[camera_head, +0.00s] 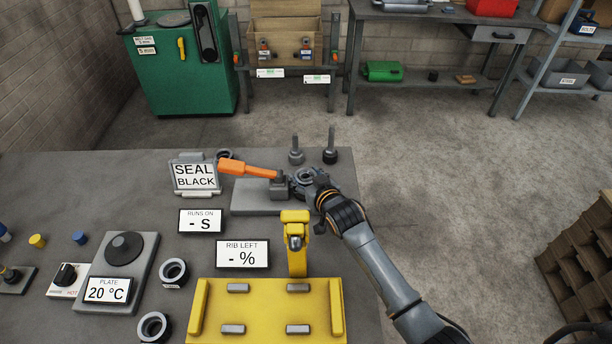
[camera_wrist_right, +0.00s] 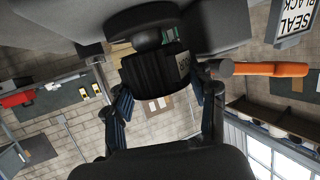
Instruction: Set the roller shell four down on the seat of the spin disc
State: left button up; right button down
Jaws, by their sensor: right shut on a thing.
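My right gripper (camera_head: 312,187) reaches in from the lower right to the right end of a grey base plate (camera_head: 255,198) on the bench. It is shut on a dark ribbed shell, the roller shell (camera_wrist_right: 152,72), which sits between the fingers in the right wrist view. That view is upside down, with the bench at the top. A dark round part, apparently the spin disc (camera_wrist_right: 145,22), lies directly under the shell. Whether they touch is hard to tell. In the head view my gripper hides much of this spot. My left gripper is not in view.
An orange lever (camera_head: 245,168) reaches close to the shell from the left. Two upright pegs (camera_head: 296,152) stand just behind. A yellow clamp (camera_head: 295,235) and yellow tray (camera_head: 265,312) are in front. Other rings (camera_head: 173,272) lie left. The SEAL BLACK sign (camera_head: 195,176) stands behind left.

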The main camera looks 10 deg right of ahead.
jog(key=shift+r, duration=0.1)
dwell(0.3)
jog(key=shift+f+b, duration=0.35)
jog(key=shift+f, duration=0.2)
jog(key=shift+f, duration=0.15)
dwell(0.4)
jog(key=shift+c, duration=1.8)
grip_release()
jog(key=shift+f, duration=0.1)
jog(key=o, duration=0.4)
jog(key=shift+s+f, duration=0.1)
jog(key=shift+f, duration=0.05)
jog(key=shift+c, duration=0.2)
